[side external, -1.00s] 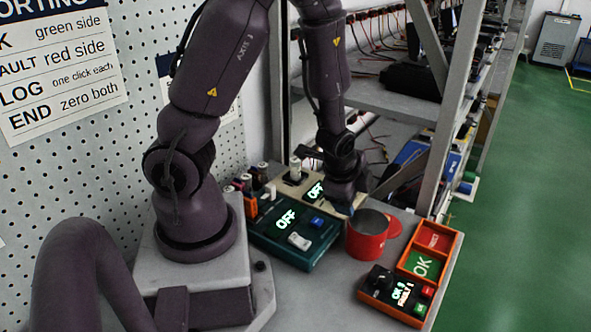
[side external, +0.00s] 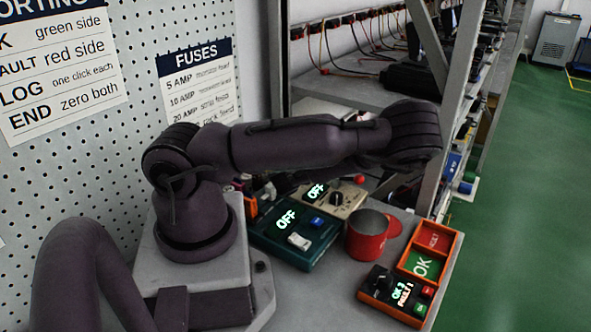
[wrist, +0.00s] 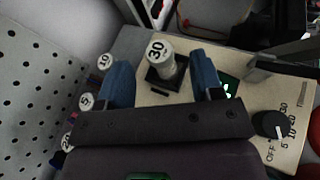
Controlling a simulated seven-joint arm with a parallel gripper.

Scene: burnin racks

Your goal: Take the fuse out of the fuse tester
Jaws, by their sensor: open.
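The fuse (wrist: 161,56), white with "20" on its cap, stands upright in a black socket (wrist: 152,82) on the cream fuse tester (wrist: 205,125). The tester also shows in the side view (side external: 352,197), with an "OFF" display and black knob; its socket and fuse are hidden behind my arm there. In the wrist view my gripper (wrist: 162,75) is open, its blue fingertips to the left and right of the fuse. Gaps show between fuse and fingers. The side view hides the gripper behind my forearm.
Several other fuses (wrist: 105,61) stand left of the tester, close to my left finger. A teal device (side external: 290,247) sits in front, with a red can (side external: 366,238) to its right. An orange tray (side external: 455,256) and a counter box (side external: 392,304) lie at the right edge.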

